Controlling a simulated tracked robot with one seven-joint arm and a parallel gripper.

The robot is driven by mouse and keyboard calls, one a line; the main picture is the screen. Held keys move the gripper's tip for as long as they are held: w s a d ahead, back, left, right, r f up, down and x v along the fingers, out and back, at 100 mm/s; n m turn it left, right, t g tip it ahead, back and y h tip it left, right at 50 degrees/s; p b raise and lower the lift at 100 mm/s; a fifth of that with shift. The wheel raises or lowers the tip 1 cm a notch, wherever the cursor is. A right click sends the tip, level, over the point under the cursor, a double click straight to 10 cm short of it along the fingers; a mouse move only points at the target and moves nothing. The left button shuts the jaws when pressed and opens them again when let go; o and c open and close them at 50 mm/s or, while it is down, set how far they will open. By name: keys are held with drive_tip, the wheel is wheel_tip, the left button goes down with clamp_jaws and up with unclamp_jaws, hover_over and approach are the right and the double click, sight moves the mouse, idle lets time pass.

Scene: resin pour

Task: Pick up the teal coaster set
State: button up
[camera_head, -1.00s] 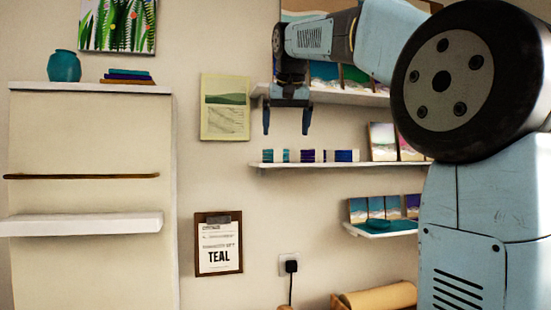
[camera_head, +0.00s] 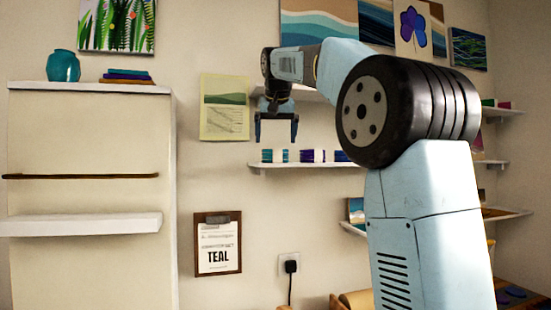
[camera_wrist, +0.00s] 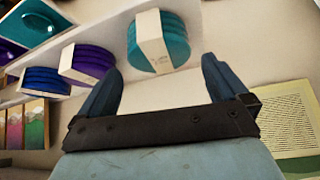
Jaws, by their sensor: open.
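The teal coaster set (camera_head: 267,156) stands at the left end of the middle wall shelf, a teal stack with a pale band round it. In the wrist view, the teal coaster set (camera_wrist: 176,42) shows beyond the fingertips, roughly between them, its band facing me. My gripper (camera_head: 276,140) is open and empty, fingers pointing down, and appears just above the set in the head view. In the wrist view, my gripper (camera_wrist: 160,70) has both fingers apart, with no visible contact with the set.
A purple coaster set (camera_wrist: 90,60) and a blue one (camera_wrist: 45,80) stand beside the teal set on the shelf (camera_head: 300,166). A green-topped poster (camera_head: 225,108) hangs left of the shelf. A clipboard (camera_head: 218,245) reading TEAL hangs below.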

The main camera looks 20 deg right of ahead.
sight(275, 150)
drive_tip(key=shift+x, duration=2.9)
drive_tip(key=shift+c, duration=0.4)
drive_tip(key=c, duration=0.7)
drive_tip(key=shift+c, duration=0.5)
drive_tip(key=shift+r, duration=0.2)
